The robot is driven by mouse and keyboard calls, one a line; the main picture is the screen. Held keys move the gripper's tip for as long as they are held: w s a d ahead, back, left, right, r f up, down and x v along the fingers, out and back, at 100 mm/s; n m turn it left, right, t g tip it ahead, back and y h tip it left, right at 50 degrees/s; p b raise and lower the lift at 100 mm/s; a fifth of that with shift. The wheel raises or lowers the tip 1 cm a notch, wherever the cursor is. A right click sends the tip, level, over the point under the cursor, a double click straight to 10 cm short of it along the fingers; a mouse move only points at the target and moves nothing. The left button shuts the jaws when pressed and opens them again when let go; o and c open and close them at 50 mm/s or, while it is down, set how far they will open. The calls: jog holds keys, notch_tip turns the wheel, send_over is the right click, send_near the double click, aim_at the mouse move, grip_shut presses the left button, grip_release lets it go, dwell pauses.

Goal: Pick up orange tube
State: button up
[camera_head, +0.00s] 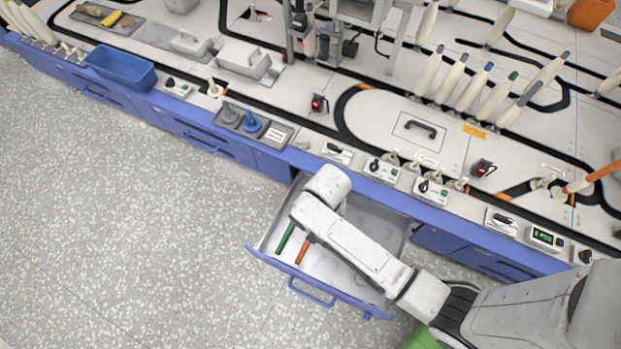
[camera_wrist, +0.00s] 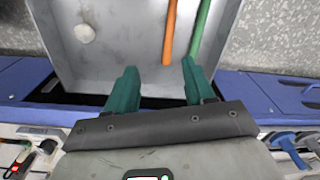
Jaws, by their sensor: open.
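The orange tube (camera_head: 303,249) lies in the open drawer (camera_head: 349,286), beside a green tube (camera_head: 285,237). In the wrist view the orange tube (camera_wrist: 169,35) runs up and down the picture, just beyond the gap between my fingers, with the green tube (camera_wrist: 200,30) to its right. My gripper (camera_wrist: 158,75) has two teal fingers, spread apart with nothing between them. They point towards the drawer's inside and do not touch either tube. In the head view my arm hides the fingers and part of the drawer.
A whitish round thing (camera_wrist: 85,33) is in the drawer at the left of the wrist view. The blue-edged workbench (camera_head: 390,192) runs behind the drawer, with switch boxes along its edge. A blue bin (camera_head: 121,68) stands on the bench at left. The speckled floor (camera_head: 120,230) is clear.

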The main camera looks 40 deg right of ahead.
jog(key=f+m+b, duration=0.1)
jog(key=f+b, duration=0.2)
jog(key=f, duration=0.2)
jog(key=w+a+f+m+b, duration=0.1)
jog(key=f+b, duration=0.1)
jog(key=f, duration=0.4)
jog(key=w+a+f+m+b, duration=0.1)
jog(key=f+b, duration=0.2)
jog(key=f, duration=0.3)
jog(key=shift+w+a+f+b, duration=0.1)
jog(key=shift+b, duration=0.2)
notch_tip(320, 180, down, 5)
jog(key=b, duration=0.4)
jog(key=shift+w+f, duration=0.1)
jog(key=shift+w, duration=0.05)
grip_shut()
